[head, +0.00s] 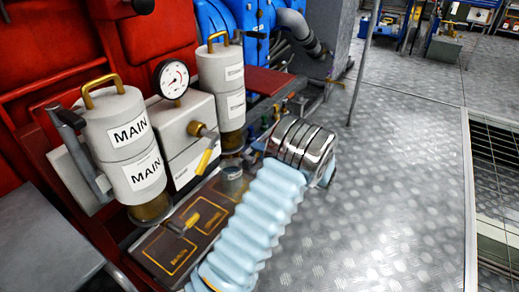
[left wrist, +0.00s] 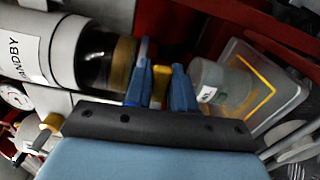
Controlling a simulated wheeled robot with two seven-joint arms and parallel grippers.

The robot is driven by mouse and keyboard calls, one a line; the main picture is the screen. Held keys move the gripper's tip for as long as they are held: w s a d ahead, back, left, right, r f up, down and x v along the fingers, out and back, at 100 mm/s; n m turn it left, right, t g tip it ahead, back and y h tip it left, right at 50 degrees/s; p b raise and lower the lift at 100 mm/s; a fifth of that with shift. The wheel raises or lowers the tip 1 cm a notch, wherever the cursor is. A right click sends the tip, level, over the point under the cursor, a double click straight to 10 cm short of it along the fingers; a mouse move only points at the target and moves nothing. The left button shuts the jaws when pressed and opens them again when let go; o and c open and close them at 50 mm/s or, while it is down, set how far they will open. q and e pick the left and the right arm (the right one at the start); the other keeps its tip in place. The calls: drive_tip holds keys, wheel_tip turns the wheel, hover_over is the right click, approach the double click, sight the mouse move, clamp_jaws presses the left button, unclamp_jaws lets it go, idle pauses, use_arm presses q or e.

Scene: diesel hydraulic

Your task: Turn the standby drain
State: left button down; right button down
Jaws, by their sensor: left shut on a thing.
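The standby canister (head: 222,80) is a pale cylinder with a brass-coloured base, behind the gauge in the head view. Its STANDBY label shows on the canister in the left wrist view (left wrist: 62,45). My left gripper (left wrist: 160,88) has its two blue fingers on either side of a small yellow drain handle (left wrist: 161,73), just beside the canister's brass end, and is shut on it. In the head view the fingers are small and partly hidden by my wrist. The MAIN canister (head: 127,145) stands at the left. My right gripper is not in view.
A small grey labelled cup (head: 232,182) stands close to the fingers, on a tray with yellow outlines. A yellow lever (head: 186,223) lies over the dark tray (head: 165,252). A pressure gauge (head: 172,79) and a yellow-handled valve (head: 206,155) are between the canisters. Open metal floor (head: 400,180) lies right.

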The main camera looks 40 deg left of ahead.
use_arm(q)
drive_tip(key=shift+f+m, duration=0.2)
drive_tip(key=shift+m, duration=0.3)
drive_tip(key=c, duration=1)
unclamp_jaws()
drive_tip(key=shift+c, duration=0.2)
drive_tip(key=shift+d, duration=0.1)
drive_tip(key=w+d, duration=0.1)
drive_tip(key=d, duration=1.2)
drive_tip(key=shift+w+d+p, duration=0.3)
drive_tip(key=shift+p, duration=0.1)
